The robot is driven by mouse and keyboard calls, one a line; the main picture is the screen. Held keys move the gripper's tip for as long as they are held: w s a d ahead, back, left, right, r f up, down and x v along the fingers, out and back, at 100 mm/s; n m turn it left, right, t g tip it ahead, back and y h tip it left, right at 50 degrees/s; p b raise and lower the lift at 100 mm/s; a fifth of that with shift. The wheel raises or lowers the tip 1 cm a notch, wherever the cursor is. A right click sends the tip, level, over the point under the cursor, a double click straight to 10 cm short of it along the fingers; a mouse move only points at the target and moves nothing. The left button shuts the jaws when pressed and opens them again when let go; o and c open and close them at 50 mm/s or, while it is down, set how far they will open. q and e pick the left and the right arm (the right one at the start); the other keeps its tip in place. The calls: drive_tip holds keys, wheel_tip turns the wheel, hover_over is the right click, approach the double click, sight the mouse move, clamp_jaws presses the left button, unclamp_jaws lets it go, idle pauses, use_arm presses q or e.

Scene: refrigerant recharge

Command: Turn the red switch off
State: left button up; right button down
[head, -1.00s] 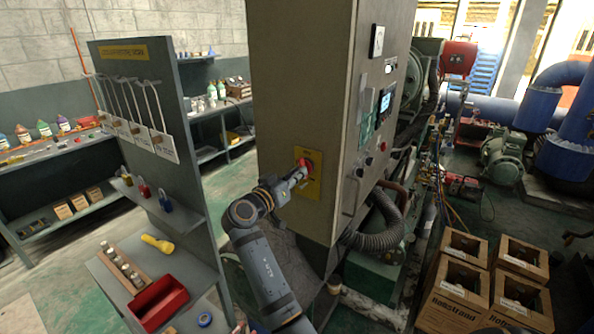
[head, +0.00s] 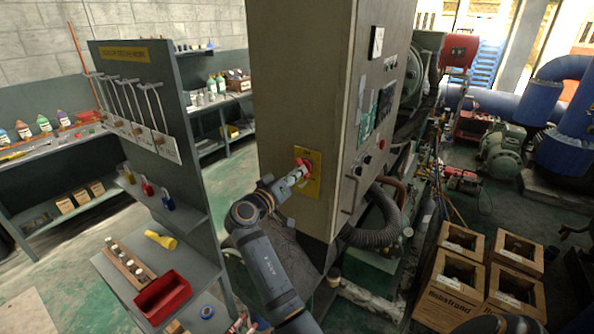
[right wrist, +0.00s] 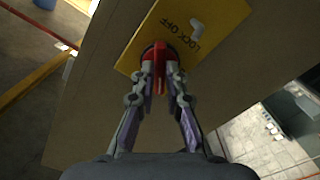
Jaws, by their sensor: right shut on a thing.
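The red switch (head: 305,165) sits on a yellow plate (head: 314,182) on the side of the tall beige cabinet (head: 300,80). In the right wrist view its red handle (right wrist: 159,72) stands between the two fingers, and the yellow plate (right wrist: 213,22) reads "LOCK OFF". My right gripper (head: 298,174) is shut on the red switch, and it also shows in the right wrist view (right wrist: 160,82). The fingers cover part of the handle's sides. My left gripper is not in view.
A grey tool panel (head: 150,90) with a shelf stands left of my right arm. A red bin (head: 162,297) and a yellow flashlight (head: 160,240) lie on its lower shelf. A black hose (head: 378,228) curves beside the cabinet.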

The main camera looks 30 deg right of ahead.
drive_tip(key=shift+r+n+p, duration=0.2)
drive_tip(key=shift+n+p, duration=0.35)
drive_tip(key=shift+n, duration=0.35)
drive_tip(key=n+p, duration=0.4)
idle(0.4)
